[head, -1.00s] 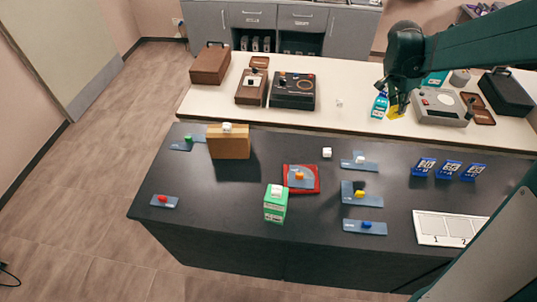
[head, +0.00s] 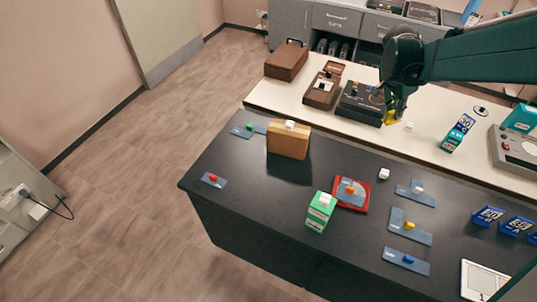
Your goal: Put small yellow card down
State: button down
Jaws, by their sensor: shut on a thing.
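The small yellow card (head: 391,118) shows below my gripper (head: 394,108), near the front edge of the white table (head: 325,112). My gripper is shut on the card. The card is partly hidden by the fingers. Whether it touches the table or the dark case behind it, I cannot tell.
The dark counter (head: 262,200) in front holds a wooden block (head: 288,142), a green box (head: 320,212), a red tray (head: 362,203) and several blue cards with small coloured pieces.

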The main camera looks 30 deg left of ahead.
jog(key=s+a+n, duration=0.2)
jog(key=s+a, duration=0.1)
jog(key=a, duration=1.4)
jog(key=s+a+n+y, duration=0.1)
jog(key=s+a+n, duration=0.1)
jog(key=s+a, duration=0.85)
jog(key=s+a+n+t+y, duration=0.15)
jog(key=s+a, duration=0.35)
jog(key=a, duration=1)
jog(key=s+a+n+g+y, duration=0.1)
jog(key=s+a+n, duration=0.2)
jog(key=s+a, duration=0.75)
jog(key=s+a+x, duration=0.1)
jog(key=a+x, duration=0.1)
jog(key=x, duration=0.9)
jog(key=shift+f, duration=0.45)
jog(key=shift+s+t+h, duration=0.15)
jog(key=shift+t+h, duration=0.1)
jog(key=shift+f+b, duration=0.7)
jog(key=shift+f, duration=2.45)
jog(key=shift+f+b, duration=0.3)
jog(key=shift+f, duration=1.55)
